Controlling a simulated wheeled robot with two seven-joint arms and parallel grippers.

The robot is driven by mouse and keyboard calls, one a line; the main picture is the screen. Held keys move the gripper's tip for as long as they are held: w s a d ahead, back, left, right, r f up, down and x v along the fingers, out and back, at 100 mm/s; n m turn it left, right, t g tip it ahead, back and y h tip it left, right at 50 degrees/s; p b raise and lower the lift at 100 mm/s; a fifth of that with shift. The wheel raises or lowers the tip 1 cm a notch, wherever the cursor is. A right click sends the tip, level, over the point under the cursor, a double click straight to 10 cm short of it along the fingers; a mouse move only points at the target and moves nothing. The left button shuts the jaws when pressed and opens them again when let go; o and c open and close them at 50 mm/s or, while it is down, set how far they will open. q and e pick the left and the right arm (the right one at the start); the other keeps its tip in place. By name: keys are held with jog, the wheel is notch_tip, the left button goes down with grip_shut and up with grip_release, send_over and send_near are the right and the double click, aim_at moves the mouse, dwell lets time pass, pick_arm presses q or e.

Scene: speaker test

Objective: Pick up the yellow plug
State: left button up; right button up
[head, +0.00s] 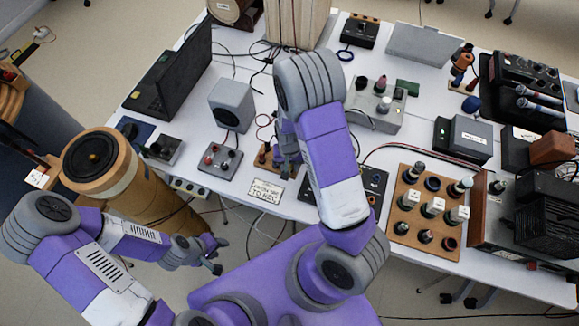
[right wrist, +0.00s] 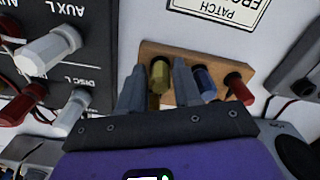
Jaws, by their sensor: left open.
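The yellow plug (right wrist: 160,75) stands in a small wooden block (right wrist: 212,62) beside a blue plug (right wrist: 201,81) and a red plug (right wrist: 238,87). In the right wrist view my right gripper (right wrist: 158,64) has one finger on either side of the yellow plug, with narrow gaps showing; I cannot tell the depth between them. In the head view my right gripper (head: 288,165) is at the wooden block (head: 264,157), and the yellow plug is not clear there. My left gripper (head: 214,256) is open and empty, low beyond the table's front edge.
A black panel (right wrist: 97,100) with white and red plugs is close on the left in the wrist view. A printed card (head: 266,192) lies in front of the block. A grey speaker (head: 232,104) and wooden plug board (head: 407,232) stand on the white table (head: 292,207).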

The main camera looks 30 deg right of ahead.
grip_shut()
jog(key=shift+r, duration=0.1)
notch_tip(320, 180, up, 10)
jog(key=p, duration=0.3)
dwell(0.3)
notch_tip(320, 180, up, 4)
jog(key=p, duration=0.4)
dwell(0.3)
